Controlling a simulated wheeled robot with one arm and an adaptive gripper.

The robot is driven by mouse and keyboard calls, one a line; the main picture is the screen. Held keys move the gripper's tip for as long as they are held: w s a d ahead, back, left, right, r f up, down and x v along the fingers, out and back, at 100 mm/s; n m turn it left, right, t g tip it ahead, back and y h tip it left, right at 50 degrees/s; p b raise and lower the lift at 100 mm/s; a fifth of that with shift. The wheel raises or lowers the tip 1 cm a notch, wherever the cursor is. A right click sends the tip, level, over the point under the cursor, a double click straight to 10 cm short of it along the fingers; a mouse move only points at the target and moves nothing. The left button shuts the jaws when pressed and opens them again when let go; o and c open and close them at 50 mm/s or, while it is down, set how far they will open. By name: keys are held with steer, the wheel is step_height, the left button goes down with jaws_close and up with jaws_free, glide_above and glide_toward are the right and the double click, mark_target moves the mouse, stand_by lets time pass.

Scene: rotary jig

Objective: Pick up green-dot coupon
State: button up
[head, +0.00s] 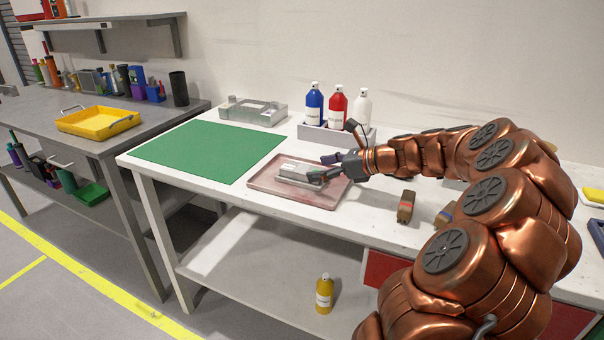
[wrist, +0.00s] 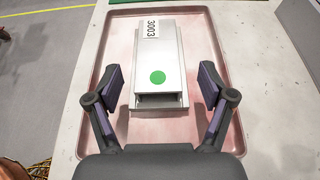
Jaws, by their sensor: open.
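The green-dot coupon (wrist: 158,60) is a silver-grey metal block with a green dot and a label reading 3003, seen in the wrist view. It lies in a shallow pinkish tray (head: 265,181) on the white table in the head view, where the coupon (head: 300,171) is partly hidden by my gripper. My gripper (wrist: 161,87) is open, with one finger on each side of the coupon's near end. A gap shows between each finger and the coupon. I cannot tell the fingers' height against it.
A green mat (head: 195,150) lies left of the tray. Behind stand a grey fixture (head: 253,110) and a holder (head: 330,134) with blue, red and white bottles. A brown block (head: 406,206) is right of the tray. A yellow tray (head: 98,122) sits on the left bench.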

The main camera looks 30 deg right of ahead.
mark_target(308, 170)
steer(key=x, duration=0.3)
steer(key=shift+w+a, duration=0.1)
steer(key=shift+a, duration=0.15)
steer(key=shift+c, duration=0.3)
steer(key=c, duration=1.3)
steer(key=shift+r+p, duration=0.3)
steer(key=shift+r, duration=1.55)
steer(key=s+a, duration=0.3)
steer(key=a, duration=0.1)
steer(key=s+a+r, duration=0.1)
steer(key=s+a, duration=0.2)
steer(key=a, duration=0.1)
steer(key=s+a, duration=0.3)
steer(key=a, duration=0.2)
steer(key=shift+a+r+p, duration=0.1)
steer(key=shift+r+p, duration=0.1)
steer(key=shift+p, duration=0.1)
